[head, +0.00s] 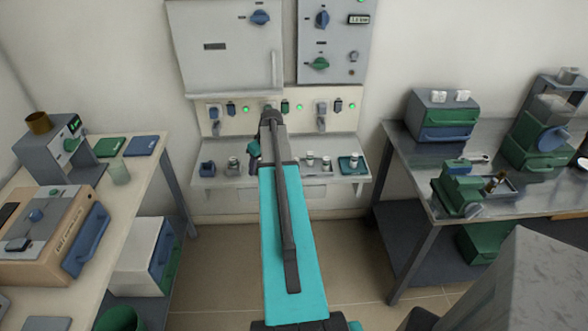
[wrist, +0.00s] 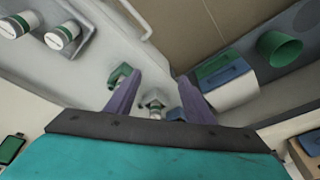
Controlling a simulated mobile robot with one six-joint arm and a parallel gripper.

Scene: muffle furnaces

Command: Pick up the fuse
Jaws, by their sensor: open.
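Several small white cylinders with green bands, which look like fuses, stand on the shelf (head: 205,182) below the wall panel. In the head view, two of them (head: 310,159) (head: 326,162) are right of my arm. They seem to be the pair at upper left in the wrist view (wrist: 62,36). Another small white and green piece (wrist: 155,109) shows between my fingers in the wrist view; I cannot tell whether it is a fuse. My gripper (wrist: 158,80) is open, with nothing visibly clamped. In the head view my arm hides its jaws and part of the shelf.
A green fitting (wrist: 118,75) is close to the left finger. A green tray (head: 362,168) sits at the shelf's right end. Switches and lit lamps line the panel (head: 210,124) above. Tables flank the shelf, with open floor (head: 360,265) between them.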

